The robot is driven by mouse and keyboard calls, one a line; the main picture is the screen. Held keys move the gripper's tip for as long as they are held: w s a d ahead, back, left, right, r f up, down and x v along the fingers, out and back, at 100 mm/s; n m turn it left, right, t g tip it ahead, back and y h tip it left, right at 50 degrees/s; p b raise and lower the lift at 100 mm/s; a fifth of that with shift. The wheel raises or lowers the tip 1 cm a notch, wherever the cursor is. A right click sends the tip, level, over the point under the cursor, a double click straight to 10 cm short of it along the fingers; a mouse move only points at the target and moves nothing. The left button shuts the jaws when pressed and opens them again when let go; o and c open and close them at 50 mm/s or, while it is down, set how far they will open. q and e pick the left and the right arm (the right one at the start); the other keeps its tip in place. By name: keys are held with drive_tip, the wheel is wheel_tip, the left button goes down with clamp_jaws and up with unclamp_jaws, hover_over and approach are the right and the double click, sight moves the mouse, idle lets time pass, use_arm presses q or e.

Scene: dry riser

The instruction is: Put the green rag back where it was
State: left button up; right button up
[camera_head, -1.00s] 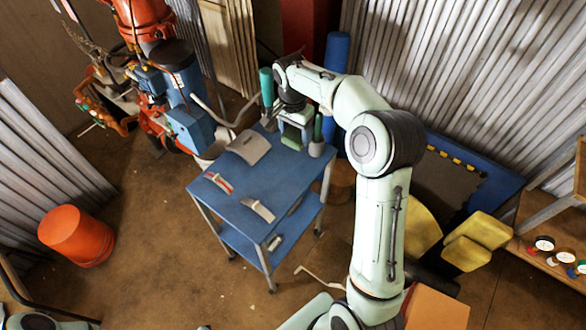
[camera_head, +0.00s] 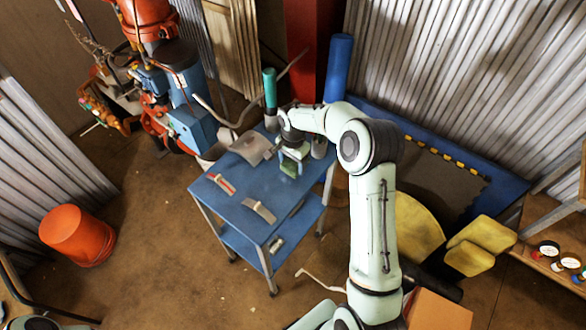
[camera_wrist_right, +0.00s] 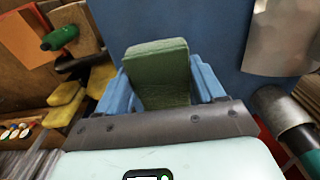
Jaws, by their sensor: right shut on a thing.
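The green rag (camera_wrist_right: 160,72) is a folded, thick block between the blue fingers of my right gripper (camera_wrist_right: 172,85) in the right wrist view. In the head view the rag (camera_head: 289,168) shows small under my right gripper (camera_head: 291,160), over the back right part of the blue cart's top (camera_head: 235,198). The gripper is shut on it. I cannot tell whether the rag touches the cart top. My left gripper is out of view.
A bent grey sheet (camera_head: 252,147) lies to the left of the gripper. Two strips (camera_head: 260,211) (camera_head: 221,183) lie nearer the front.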

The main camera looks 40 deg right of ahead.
sight(293, 169)
wheel_tip(293, 169, down, 4)
drive_tip(key=o, duration=1)
wheel_tip(293, 169, up, 12)
drive_tip(key=shift+s+r, duration=0.1)
idle(0.6)
